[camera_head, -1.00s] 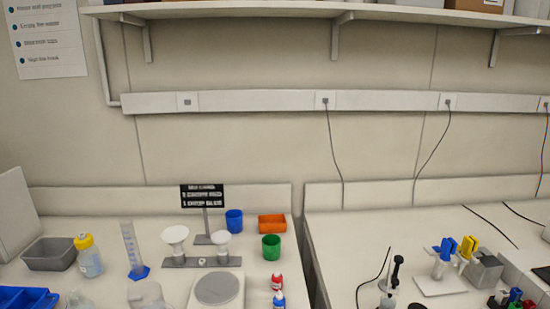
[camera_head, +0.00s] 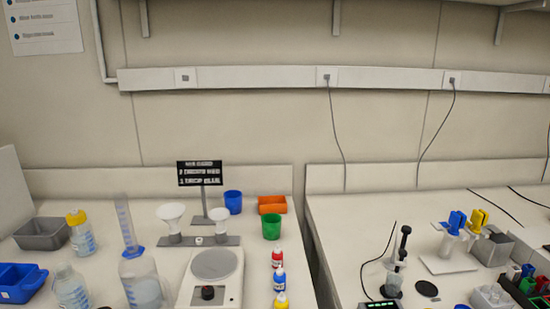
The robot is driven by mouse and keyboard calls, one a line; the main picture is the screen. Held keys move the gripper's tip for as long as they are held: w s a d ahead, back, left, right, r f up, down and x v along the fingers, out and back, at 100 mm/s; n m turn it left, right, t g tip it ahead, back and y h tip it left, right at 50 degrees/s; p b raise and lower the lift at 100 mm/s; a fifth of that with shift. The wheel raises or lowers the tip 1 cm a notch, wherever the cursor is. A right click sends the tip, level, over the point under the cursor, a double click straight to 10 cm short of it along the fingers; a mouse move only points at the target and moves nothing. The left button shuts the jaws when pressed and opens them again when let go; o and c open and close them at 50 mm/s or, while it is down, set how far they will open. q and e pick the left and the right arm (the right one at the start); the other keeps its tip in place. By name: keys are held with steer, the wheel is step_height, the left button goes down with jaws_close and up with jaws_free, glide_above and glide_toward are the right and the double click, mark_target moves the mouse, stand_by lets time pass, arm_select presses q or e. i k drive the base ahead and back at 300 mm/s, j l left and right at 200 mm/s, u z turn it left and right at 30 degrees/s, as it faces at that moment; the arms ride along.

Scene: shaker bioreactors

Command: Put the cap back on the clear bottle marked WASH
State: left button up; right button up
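A clear bottle (camera_head: 72,289) with a blue-marked label stands at the lower left of the left bench. Its neck looks uncapped. Another clear bottle (camera_head: 81,233) with a blue-marked label stands behind it and has a yellow cap (camera_head: 76,217) on. The print on both labels is too small to read, so I cannot tell which is marked WASH. I see no loose cap that I can be sure of. Neither of my grippers is in view.
A clear flask (camera_head: 142,280), a blue-based cylinder (camera_head: 125,225), a grey tub (camera_head: 41,234) and a blue tray (camera_head: 20,284) stand close to the bottles. A white stirrer plate (camera_head: 214,266) and dropper bottles (camera_head: 278,257) are to the right. A gap separates the benches.

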mark_target(70, 290)
steer(key=u, duration=1.35)
